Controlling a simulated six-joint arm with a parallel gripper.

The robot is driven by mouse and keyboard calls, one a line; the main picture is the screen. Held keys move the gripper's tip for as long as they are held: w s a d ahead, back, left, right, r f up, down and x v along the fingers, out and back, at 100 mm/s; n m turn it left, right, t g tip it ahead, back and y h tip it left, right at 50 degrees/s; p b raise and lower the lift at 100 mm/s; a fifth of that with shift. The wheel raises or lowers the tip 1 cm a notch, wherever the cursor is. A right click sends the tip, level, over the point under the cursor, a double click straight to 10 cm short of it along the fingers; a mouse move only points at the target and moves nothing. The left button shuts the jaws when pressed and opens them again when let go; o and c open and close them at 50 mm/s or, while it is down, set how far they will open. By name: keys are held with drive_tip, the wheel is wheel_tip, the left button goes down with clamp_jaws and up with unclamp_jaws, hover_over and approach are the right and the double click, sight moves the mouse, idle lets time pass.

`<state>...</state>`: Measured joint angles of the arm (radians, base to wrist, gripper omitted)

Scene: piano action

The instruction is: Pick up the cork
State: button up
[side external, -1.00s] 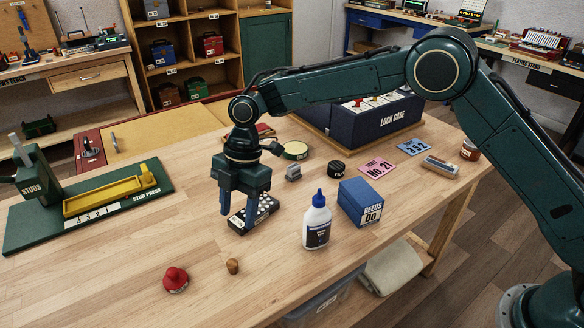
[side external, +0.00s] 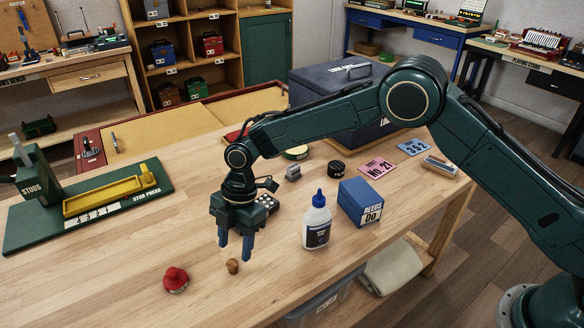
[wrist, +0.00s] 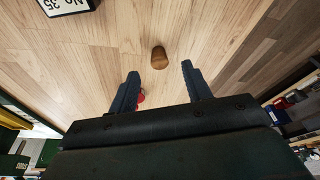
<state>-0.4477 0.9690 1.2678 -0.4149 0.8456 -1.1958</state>
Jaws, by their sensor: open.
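The cork (side external: 233,266) is a small brown tapered stopper standing on the wooden bench, near its front edge. It also shows in the wrist view (wrist: 159,57), beyond the fingertips and about midway between them. My gripper (side external: 235,256) is open and empty, with its blue fingers pointing down just behind and above the cork. The fingers also show spread in the wrist view (wrist: 160,72). I see no contact between the fingers and the cork.
A red knobbed object (side external: 175,280) stands left of the cork. A white glue bottle with a blue cap (side external: 317,221) and a blue reeds box (side external: 360,203) stand to the right. The green stud press (side external: 92,198) is at the left. Bench around the cork is clear.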

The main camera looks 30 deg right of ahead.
sight(233, 263)
drive_tip(key=shift+x, duration=2.4)
drive_tip(key=shift+a, duration=0.1)
clamp_jaws()
